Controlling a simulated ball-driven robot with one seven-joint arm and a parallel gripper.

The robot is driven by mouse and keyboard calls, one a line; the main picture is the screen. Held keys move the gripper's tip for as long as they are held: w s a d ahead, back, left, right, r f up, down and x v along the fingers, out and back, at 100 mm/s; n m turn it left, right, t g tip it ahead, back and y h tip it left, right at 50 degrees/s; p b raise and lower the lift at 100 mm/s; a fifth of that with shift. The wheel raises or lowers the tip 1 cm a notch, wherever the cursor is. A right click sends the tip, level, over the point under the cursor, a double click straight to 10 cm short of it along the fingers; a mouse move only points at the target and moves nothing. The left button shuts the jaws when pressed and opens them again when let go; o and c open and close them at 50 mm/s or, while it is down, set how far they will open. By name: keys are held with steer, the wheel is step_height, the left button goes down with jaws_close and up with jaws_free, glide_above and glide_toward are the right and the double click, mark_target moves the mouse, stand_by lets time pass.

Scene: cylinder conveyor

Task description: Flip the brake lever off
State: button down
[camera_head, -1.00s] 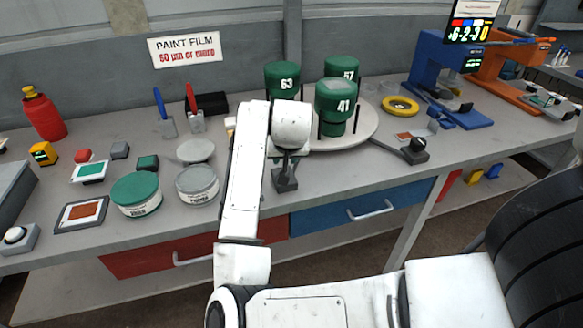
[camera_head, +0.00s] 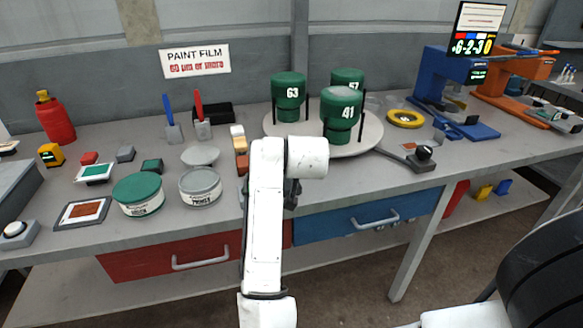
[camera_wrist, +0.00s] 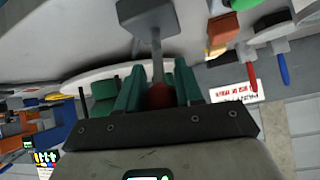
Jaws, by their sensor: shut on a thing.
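The brake lever shows in the wrist view as a dark grey base (camera_wrist: 146,16), a thin grey stem (camera_wrist: 157,58) and a red knob (camera_wrist: 158,96). My gripper (camera_wrist: 158,88) has green fingers, shut on the red knob, one on each side. In the head view my white arm hides most of the lever and gripper at the bench's front edge. The white turntable (camera_head: 355,150) stands behind, bearing green cylinders marked 63 (camera_head: 289,92), 41 (camera_head: 341,110) and 57 (camera_head: 347,76).
A green tin (camera_head: 137,190) and a grey tin (camera_head: 200,184) stand left of my arm. Small blocks (camera_head: 239,140) lie behind it. A black-knobbed device (camera_head: 420,158) sits to the right, with a yellow ring (camera_head: 404,118) behind. Drawer handles (camera_head: 365,215) jut from the bench front.

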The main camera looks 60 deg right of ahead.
steer(key=c, duration=0.8)
jaws_free()
steer(key=shift+a+f, duration=0.1)
steer(key=v, duration=1.1)
steer(key=shift+w, duration=0.1)
